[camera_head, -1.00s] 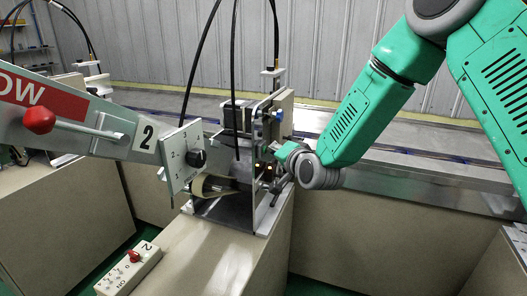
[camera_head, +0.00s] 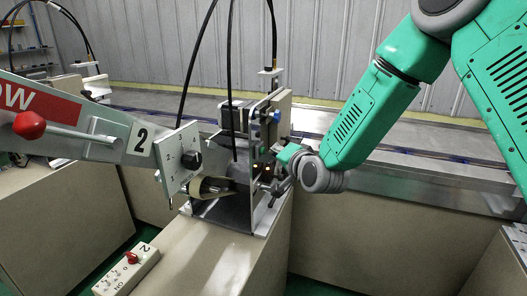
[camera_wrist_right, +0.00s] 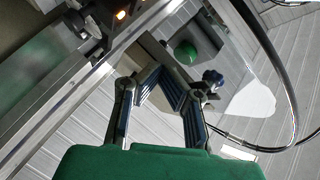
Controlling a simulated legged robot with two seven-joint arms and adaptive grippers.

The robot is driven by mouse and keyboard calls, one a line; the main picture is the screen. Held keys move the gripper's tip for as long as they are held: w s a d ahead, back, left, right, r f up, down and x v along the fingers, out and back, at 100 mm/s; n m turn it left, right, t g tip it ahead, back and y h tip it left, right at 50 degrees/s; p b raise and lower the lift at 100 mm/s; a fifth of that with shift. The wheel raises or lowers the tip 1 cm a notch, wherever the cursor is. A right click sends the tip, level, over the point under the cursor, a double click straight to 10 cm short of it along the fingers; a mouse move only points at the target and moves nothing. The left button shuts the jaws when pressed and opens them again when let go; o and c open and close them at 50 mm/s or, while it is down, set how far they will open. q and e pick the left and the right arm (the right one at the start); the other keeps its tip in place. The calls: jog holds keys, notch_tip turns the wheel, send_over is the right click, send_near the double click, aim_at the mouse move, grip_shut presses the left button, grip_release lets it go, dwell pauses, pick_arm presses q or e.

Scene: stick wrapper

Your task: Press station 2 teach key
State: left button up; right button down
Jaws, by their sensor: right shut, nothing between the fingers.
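My right gripper (camera_head: 277,186) is at the right side of this plate, partly hidden by my own wrist. In the right wrist view its fingers (camera_wrist_right: 161,70) are shut and empty. A green round button (camera_wrist_right: 185,53) and a blue knob (camera_wrist_right: 212,78) lie beyond the fingertips, with a small lit orange lamp (camera_wrist_right: 120,14) at upper left. I cannot tell which control is the teach key, nor any contact. My left gripper is not in view.
A white switch box (camera_head: 127,270) marked 2, with a red knob, sits on the bench at lower left. Black cables (camera_head: 229,70) rise above the machine. A metal rail runs behind.

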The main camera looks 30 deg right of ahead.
jog(key=shift+s+d, duration=0.15)
jog(key=s+d, duration=0.3)
jog(key=shift+s+d, duration=0.15)
jog(key=shift+s, duration=0.25)
dwell(0.3)
jog(key=shift+a, duration=0.35)
jog(key=shift+d, duration=0.15)
